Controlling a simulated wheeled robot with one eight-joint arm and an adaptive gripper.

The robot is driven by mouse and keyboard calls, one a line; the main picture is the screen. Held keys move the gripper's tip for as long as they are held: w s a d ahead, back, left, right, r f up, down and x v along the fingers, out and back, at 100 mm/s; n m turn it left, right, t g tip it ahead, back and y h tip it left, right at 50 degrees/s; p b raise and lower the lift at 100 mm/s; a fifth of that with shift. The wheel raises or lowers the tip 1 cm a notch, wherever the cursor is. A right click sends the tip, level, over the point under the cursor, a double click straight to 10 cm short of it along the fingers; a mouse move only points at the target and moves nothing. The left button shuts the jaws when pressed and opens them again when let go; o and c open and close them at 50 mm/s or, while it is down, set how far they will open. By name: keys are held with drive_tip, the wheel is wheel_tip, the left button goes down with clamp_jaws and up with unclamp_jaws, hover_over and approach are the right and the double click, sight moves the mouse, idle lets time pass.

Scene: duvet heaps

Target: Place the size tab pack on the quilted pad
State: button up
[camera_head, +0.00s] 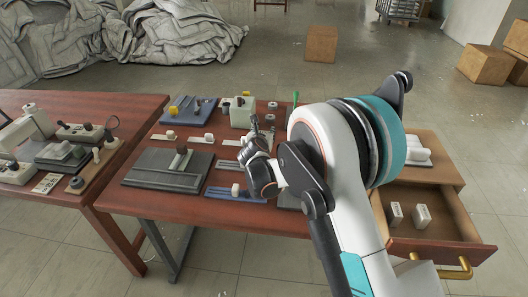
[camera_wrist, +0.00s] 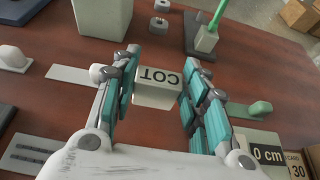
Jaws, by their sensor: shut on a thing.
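My gripper (camera_wrist: 158,88) is shut on a small white block labelled COT (camera_wrist: 157,86), which I take to be the size tab pack. The label reads upside down in the wrist view, and the teal fingers flank the pack. In the head view my gripper (camera_head: 254,160) is over the middle of the red-brown table, and the pack is hidden there. I cannot tell which surface is the quilted pad. A dark grey board (camera_head: 150,169) lies at the table's front left, and a blue mat (camera_head: 180,106) lies at the back left.
A pale square container (camera_head: 241,112) stands behind my gripper, with a green-handled tool (camera_head: 295,98) right of it. An open drawer (camera_head: 438,222) at right holds two white blocks. A second table (camera_head: 100,188) adjoins at left. Duvet heaps (camera_head: 185,35) lie behind.

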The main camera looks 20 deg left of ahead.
wheel_tip(320, 180, down, 7)
drive_tip(key=shift+r+b, duration=0.2)
drive_tip(key=shift+b, duration=0.85)
drive_tip(key=shift+r, duration=0.1)
drive_tip(key=o, duration=1.1)
drive_tip(key=shift+c, duration=0.2)
